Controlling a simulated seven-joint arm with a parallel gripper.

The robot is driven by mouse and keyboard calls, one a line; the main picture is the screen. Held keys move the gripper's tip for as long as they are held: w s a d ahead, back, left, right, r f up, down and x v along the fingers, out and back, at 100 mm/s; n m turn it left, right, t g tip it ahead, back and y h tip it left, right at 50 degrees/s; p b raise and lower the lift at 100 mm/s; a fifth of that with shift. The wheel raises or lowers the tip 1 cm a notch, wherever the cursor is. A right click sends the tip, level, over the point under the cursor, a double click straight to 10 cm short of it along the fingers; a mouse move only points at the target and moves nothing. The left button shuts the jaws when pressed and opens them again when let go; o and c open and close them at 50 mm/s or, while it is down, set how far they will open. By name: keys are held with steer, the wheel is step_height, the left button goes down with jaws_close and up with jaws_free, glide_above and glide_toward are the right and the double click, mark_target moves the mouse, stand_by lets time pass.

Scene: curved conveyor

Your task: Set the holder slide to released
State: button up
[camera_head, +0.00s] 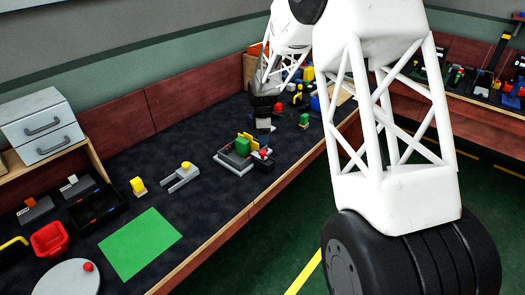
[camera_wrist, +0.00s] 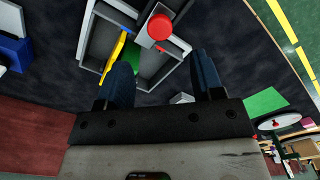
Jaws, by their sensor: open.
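The holder (camera_head: 232,162) is a light grey, tray-like fixture on the dark bench, with a green block (camera_head: 242,147) and yellow parts on it. A red knob (camera_head: 263,153) on a dark block stands at its right side; I take this to be the slide. In the wrist view the red knob (camera_wrist: 160,27) is at the top, beside grey walls (camera_wrist: 170,62) and a yellow bar (camera_wrist: 114,52). My gripper (camera_wrist: 163,78) is open and empty, its two dark fingers apart, above the holder and short of the knob. In the head view my gripper (camera_head: 263,124) is just behind the holder.
A grey forked part (camera_head: 182,178) and a yellow block (camera_head: 138,186) lie left of the holder. A green mat (camera_head: 140,243), a red bin (camera_head: 49,240) and a round plate (camera_head: 68,278) are nearer. A small green block (camera_head: 304,120) and clutter stand to the right.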

mark_target(263, 152)
steer(key=shift+f, duration=0.1)
stand_by(0.3)
steer(key=shift+f, duration=3.8)
jaws_close()
